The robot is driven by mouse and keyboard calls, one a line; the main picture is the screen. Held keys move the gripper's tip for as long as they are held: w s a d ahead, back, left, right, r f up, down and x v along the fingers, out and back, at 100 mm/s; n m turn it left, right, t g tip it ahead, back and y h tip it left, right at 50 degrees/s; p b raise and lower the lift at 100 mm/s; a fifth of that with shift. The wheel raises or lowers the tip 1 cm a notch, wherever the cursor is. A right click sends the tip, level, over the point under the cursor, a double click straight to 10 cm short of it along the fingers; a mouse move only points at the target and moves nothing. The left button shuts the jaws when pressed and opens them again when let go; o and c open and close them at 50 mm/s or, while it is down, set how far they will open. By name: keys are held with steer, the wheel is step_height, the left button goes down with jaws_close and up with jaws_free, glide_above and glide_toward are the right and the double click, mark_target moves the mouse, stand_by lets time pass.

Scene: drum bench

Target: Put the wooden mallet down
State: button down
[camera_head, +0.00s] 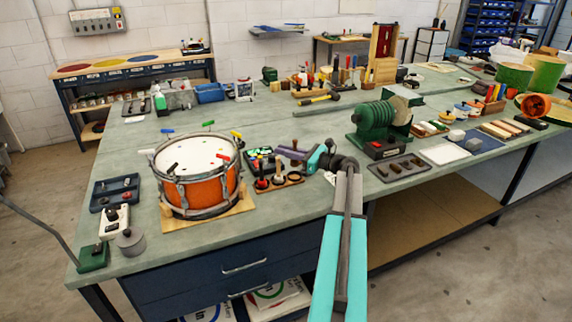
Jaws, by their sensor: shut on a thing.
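My gripper (308,156) is at the end of my teal and grey arm, above the front part of the bench near its middle. It is shut on the wooden mallet (290,152), a small brown-purple shape on the left side of the gripper. The mallet appears held just above or beside a small wooden tool stand (281,182) with upright dark-handled tools. I cannot tell whether the mallet touches anything below. The gripper's fingers are small and partly hidden.
An orange drum (197,176) stands left on a wooden board (222,217). A green ribbed machine (377,127) stands right, with a dark tray (400,167) in front. Bare green bench top (265,122) shows behind the gripper.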

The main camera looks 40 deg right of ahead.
steer(key=shift+f, duration=0.85)
steer(key=shift+f, duration=0.1)
steer(key=shift+f+p, duration=0.3)
steer(key=shift+f, duration=1.45)
steer(key=shift+f, duration=0.15)
steer(key=c, duration=1.8)
jaws_free()
steer(key=shift+r, duration=0.2)
steer(key=b+v, duration=0.2)
steer(key=v, duration=1)
